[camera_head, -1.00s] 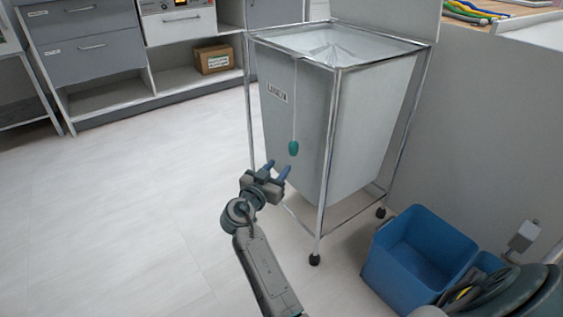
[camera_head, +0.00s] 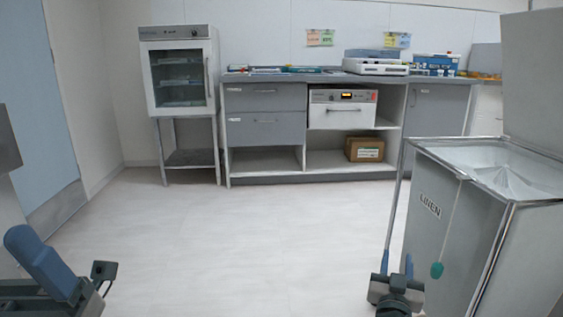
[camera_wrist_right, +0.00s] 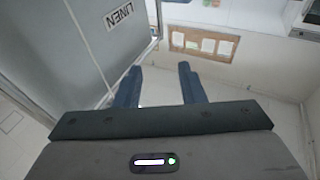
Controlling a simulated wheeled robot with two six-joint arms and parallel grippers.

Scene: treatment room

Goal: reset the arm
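My right gripper (camera_head: 397,265) is at the lower right of the head view, pointing up and away, left of the linen hamper (camera_head: 462,225). Its two blue fingers stand apart with nothing between them. The right wrist view also shows the open, empty fingers (camera_wrist_right: 160,86), with the hamper's labelled side (camera_wrist_right: 85,45) to their left.
A grey counter (camera_head: 265,130) with shelves runs along the back wall. A cardboard box (camera_head: 364,149) sits on a lower shelf. A glass-door cabinet (camera_head: 181,75) stands at the back left. The floor (camera_head: 240,235) between my grippers is clear.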

